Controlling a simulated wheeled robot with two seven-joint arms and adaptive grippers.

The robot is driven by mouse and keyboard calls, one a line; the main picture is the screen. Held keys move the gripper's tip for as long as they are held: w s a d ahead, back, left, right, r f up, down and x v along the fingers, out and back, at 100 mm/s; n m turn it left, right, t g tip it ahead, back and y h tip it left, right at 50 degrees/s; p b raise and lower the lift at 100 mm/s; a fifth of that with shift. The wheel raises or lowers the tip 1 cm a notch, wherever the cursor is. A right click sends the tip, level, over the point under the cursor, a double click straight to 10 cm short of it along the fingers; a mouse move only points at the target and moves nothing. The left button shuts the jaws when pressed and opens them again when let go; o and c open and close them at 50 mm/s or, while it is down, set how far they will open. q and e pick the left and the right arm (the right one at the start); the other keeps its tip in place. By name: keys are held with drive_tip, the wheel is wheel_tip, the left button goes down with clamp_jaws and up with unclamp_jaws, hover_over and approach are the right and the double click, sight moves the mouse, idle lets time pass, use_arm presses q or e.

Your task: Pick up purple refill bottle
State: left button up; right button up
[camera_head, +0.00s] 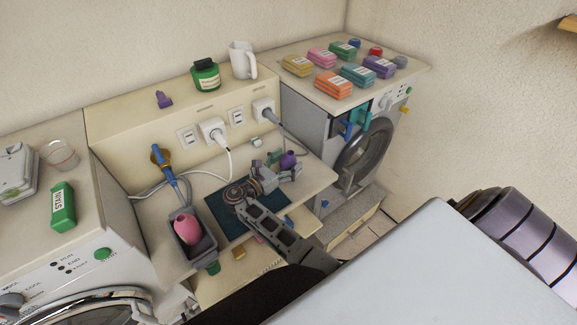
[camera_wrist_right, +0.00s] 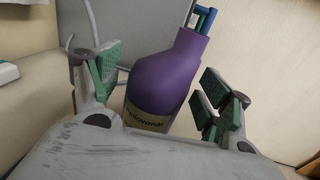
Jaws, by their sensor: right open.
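The purple refill bottle (camera_head: 288,161) stands on the worktop between the two washing machines, near its right part. In the right wrist view the bottle (camera_wrist_right: 165,75) is large, with a sloping shoulder and a pale label. My right gripper (camera_head: 276,172) is at the bottle, and its open fingers (camera_wrist_right: 165,90) with green pads appear on either side of it. Gaps show between the pads and the bottle. The bottle's lower part is hidden behind the gripper body. My left gripper is in neither view.
A dark mat (camera_head: 225,222) lies under my right arm. A grey bin (camera_head: 205,246) with a pink bottle (camera_head: 187,228) is at left. A white cable (camera_head: 229,165) runs behind. The right washing machine (camera_head: 311,123) bears several coloured packs. A small purple item (camera_head: 163,99) is on the ledge.

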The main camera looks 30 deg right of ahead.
drive_tip(key=shift+c, duration=0.2)
drive_tip(key=c, duration=1.1)
drive_tip(key=shift+r, duration=0.15)
drive_tip(key=shift+r, duration=4.85)
